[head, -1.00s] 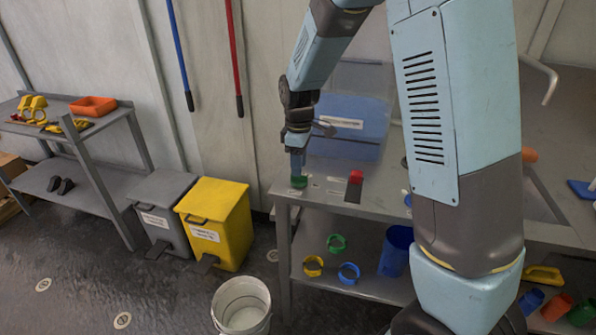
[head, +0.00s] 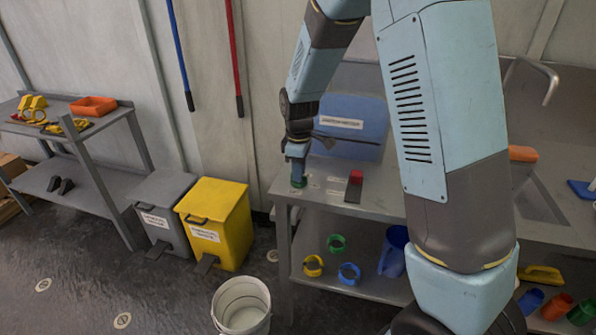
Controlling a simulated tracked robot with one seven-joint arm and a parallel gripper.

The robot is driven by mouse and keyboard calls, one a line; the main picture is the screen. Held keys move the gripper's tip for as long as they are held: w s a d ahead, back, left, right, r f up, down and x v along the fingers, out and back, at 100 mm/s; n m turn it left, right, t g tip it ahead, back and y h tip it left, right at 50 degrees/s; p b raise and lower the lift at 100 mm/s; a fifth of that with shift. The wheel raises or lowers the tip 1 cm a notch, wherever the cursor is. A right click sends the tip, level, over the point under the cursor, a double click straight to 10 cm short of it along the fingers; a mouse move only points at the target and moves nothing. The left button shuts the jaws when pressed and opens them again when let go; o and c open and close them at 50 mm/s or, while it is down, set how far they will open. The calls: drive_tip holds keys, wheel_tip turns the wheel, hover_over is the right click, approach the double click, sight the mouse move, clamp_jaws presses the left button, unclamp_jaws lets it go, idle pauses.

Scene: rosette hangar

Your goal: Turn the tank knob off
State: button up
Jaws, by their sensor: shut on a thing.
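A small green knob (head: 299,183) sits near the left front corner of the grey counter (head: 330,203). My gripper (head: 298,176) points down over it and is shut on it, hiding most of it. A blue tank-like box (head: 350,125) with a white label stands behind, against the wall. My arm hides part of the counter, and which way the knob is turned is too small to tell.
A yellow bin (head: 218,222) and a grey bin (head: 160,205) stand left of the counter. A white bucket (head: 241,305) is on the floor in front. Coloured rings and a blue pitcher (head: 394,252) lie on the lower shelf. A sink tap (head: 545,80) is at right.

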drive_tip(key=shift+w, duration=0.1)
clamp_jaws()
drive_tip(key=shift+m, duration=0.4)
drive_tip(key=m, duration=0.2)
drive_tip(key=shift+r+m, duration=0.1)
drive_tip(key=shift+m, duration=0.3)
drive_tip(key=m, duration=1.4)
drive_tip(key=shift+w+m, duration=0.1)
drive_tip(key=shift+m, duration=0.2)
drive_tip(key=o, duration=0.7)
unclamp_jaws()
